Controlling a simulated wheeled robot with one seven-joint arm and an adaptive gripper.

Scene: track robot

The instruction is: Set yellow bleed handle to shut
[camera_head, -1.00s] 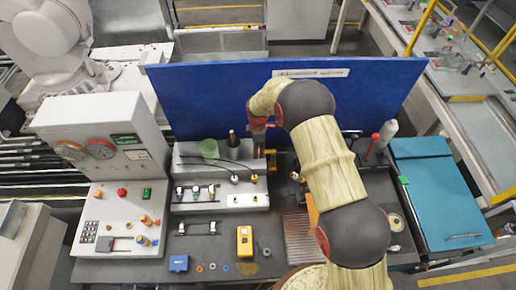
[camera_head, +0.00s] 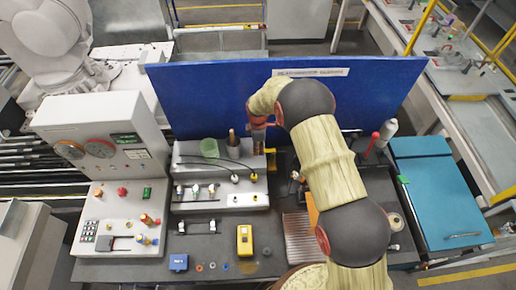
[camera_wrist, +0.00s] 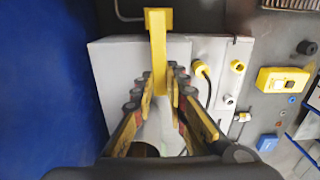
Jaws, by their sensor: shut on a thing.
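The yellow bleed handle (camera_wrist: 157,42) is a flat yellow bar with a crosspiece at its far end in the wrist view. It stands out beside the grey panel box (camera_wrist: 115,65). My gripper (camera_wrist: 159,78) has its fingers on both sides of the bar and is shut on it. In the head view my gripper (camera_head: 258,134) is at the right end of the grey box, and a small yellow part of the handle (camera_head: 271,160) shows just below it. The rest of the handle there is hidden by my gripper and arm.
A blue board (camera_head: 200,95) stands close behind. A yellow switch box (camera_head: 244,240) and a blue block (camera_head: 178,262) lie on the dark bench in front. A red-topped post (camera_head: 374,138) stands at right.

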